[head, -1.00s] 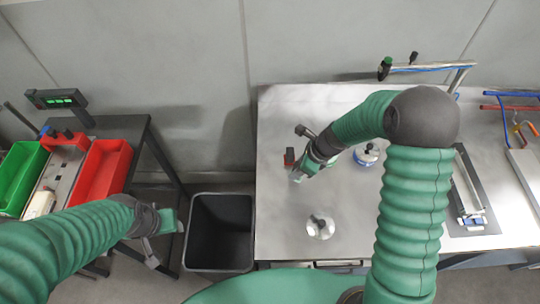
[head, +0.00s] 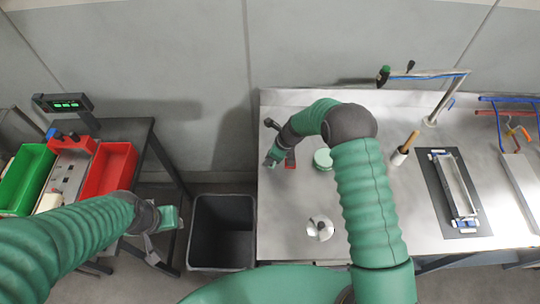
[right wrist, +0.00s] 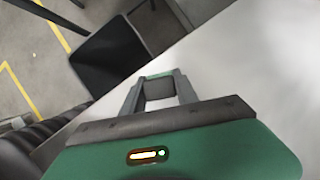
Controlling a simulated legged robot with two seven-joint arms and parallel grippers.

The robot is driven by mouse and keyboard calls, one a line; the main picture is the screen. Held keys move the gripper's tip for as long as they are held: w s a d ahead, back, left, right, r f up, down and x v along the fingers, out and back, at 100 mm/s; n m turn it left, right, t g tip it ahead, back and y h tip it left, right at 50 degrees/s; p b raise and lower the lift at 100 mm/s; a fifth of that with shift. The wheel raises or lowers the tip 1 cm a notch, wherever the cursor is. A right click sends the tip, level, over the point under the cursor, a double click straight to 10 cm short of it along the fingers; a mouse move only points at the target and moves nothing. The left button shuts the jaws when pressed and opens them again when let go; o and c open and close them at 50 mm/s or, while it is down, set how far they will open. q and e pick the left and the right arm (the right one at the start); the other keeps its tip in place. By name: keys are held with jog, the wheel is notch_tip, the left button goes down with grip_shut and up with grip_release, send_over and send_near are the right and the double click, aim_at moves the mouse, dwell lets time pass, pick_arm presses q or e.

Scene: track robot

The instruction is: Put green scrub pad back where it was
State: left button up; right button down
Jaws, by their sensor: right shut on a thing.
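In that view the fingertips point toward the table's edge and the black bin. My left gripper (head: 152,250) hangs between the left bench and the bin; its finger gap is not clear.
The black bin (head: 222,230) stands left. Red bin (head: 108,170) and green bin (head: 27,178) sit farther left.

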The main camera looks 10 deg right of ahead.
jog(key=shift+a+f, duration=0.1)
jog(key=shift+a, duration=0.05)
jog(key=c, duration=0.9)
grip_release()
jog(key=b+v, duration=0.1)
jog(key=v, duration=1)
jog(key=s+d+r+n+h, duration=0.1)
jog(key=s+r+n, duration=0.1)
jog(key=s+n, duration=0.6)
jog(key=s+d+r+n+h, duration=0.1)
jog(key=s+d+r+n, duration=0.1)
jog(key=s+n, duration=0.5)
jog(key=s+d+r+n+h, duration=0.1)
jog(key=s+r+n, duration=0.2)
jog(key=s+n, duration=0.5)
jog(key=shift+s+d+n+h, duration=0.25)
jog(key=shift+s+n+h, duration=0.05)
jog(key=shift+n, duration=0.6)
